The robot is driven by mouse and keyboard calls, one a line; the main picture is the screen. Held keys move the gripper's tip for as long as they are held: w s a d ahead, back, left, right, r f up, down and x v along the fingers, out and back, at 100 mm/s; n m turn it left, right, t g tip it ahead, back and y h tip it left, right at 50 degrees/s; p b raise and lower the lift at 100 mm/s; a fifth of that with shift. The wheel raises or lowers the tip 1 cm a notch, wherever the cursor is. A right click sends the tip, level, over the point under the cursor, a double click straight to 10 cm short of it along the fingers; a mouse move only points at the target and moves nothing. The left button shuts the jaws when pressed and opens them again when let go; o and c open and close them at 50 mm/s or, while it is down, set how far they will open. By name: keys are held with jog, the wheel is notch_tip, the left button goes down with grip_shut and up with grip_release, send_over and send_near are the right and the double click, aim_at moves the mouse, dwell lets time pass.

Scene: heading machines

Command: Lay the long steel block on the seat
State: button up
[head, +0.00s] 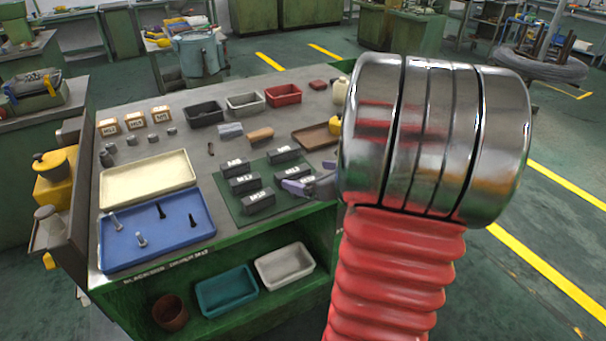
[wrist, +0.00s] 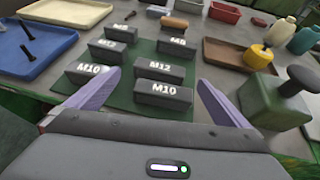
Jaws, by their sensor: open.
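Several dark grey blocks with white size labels stand in rows on a green mat (head: 235,208). In the wrist view an M12 block (wrist: 165,70) and an M10 block (wrist: 163,93) lie ahead between my fingers, and another M10 block (wrist: 88,74) is by the left finger. A plain lighter grey block (head: 230,130) lies behind the mat, beside a brown one (head: 260,135). I cannot tell which is the long steel block, nor pick out the seat. My gripper (head: 297,187), with pale purple fingers, is open and empty at the mat's right side.
A blue tray (head: 185,228) with bolts and a cream tray (head: 150,182) stand at the left. Black, grey and red bins (head: 283,95) line the back. In the wrist view, a brown tray (wrist: 225,55) and a green block with a dark knob (wrist: 270,105) are at the right.

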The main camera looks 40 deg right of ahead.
jog(key=v, duration=0.4)
jog(key=shift+s+r, duration=0.1)
jog(key=shift+s, duration=0.2)
dwell(0.5)
jog(key=w+a+r+n+g+y, duration=0.1)
jog(key=a+n+g+y, duration=0.15)
jog(key=a+n, duration=0.75)
jog(key=w+a+r+n+g+y, duration=0.1)
jog(key=w+a+n+y, duration=0.15)
jog(key=a+n, duration=0.7)
jog(key=s+a+r+n+g+h, duration=0.3)
jog(key=s+a+n, duration=0.9)
jog(key=a+n, duration=0.3)
jog(key=n, duration=0.3)
jog(key=shift+a+r, duration=0.25)
jog(key=shift+r, duration=0.1)
jog(key=shift+g, duration=0.25)
